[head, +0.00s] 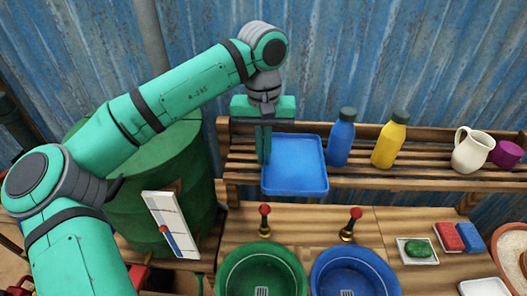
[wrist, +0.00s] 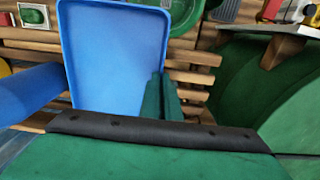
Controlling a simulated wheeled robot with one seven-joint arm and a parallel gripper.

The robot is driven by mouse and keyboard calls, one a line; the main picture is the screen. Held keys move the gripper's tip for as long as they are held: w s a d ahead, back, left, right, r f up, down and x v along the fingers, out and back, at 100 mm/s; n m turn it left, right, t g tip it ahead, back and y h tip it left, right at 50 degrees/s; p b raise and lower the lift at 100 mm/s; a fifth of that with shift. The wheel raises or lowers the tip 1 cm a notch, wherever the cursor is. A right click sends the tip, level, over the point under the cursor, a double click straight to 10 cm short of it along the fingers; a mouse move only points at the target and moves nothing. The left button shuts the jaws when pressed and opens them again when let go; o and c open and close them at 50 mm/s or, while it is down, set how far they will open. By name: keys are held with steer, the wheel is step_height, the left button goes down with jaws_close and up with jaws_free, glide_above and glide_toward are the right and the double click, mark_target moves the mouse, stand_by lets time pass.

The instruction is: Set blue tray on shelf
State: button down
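The blue tray (head: 297,165) is a shallow square tray at the left part of the wooden shelf (head: 370,180). It covers the slats there and its near edge reaches past the shelf's front rail; I cannot tell whether it rests on the slats or hangs just above them. My gripper (head: 264,158) points down at the tray's left edge, its fingers close together with the rim between them. In the wrist view the tray (wrist: 115,45) fills the upper middle, and the dark green fingers (wrist: 162,98) are at its right edge.
A blue bottle (head: 342,138) stands close right of the tray, then a yellow bottle (head: 390,140), a cream jug (head: 472,150) and a purple cup (head: 506,154). Below are a green basin (head: 228,278) and a blue basin (head: 390,280). A green barrel (head: 180,160) stands left.

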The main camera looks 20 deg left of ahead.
steer(key=c, duration=2)
jaws_free()
step_height(320, 180, up, 12)
